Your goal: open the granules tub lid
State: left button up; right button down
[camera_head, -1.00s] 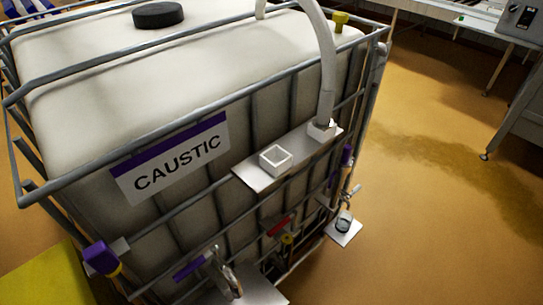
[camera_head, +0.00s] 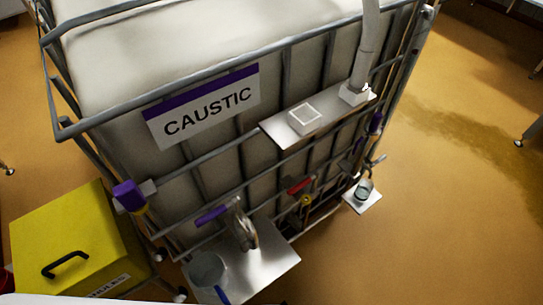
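The granules tub (camera_head: 128,262) is a yellow box at the lower left, beside the caged caustic tank. Its yellow lid (camera_head: 65,225) is shut and has a black bar handle (camera_head: 66,264) on top. A white label (camera_head: 108,286) on its front is partly cut off, so only the end of its word shows. Neither of my grippers is in view.
The white caustic tank (camera_head: 190,45) in its grey metal cage fills the middle. A metal shelf (camera_head: 272,262) with a clear container (camera_head: 206,268) juts out right of the tub. Wet-looking orange floor (camera_head: 440,200) is open at the right.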

aim_at(57, 247)
jog(key=u, duration=0.9)
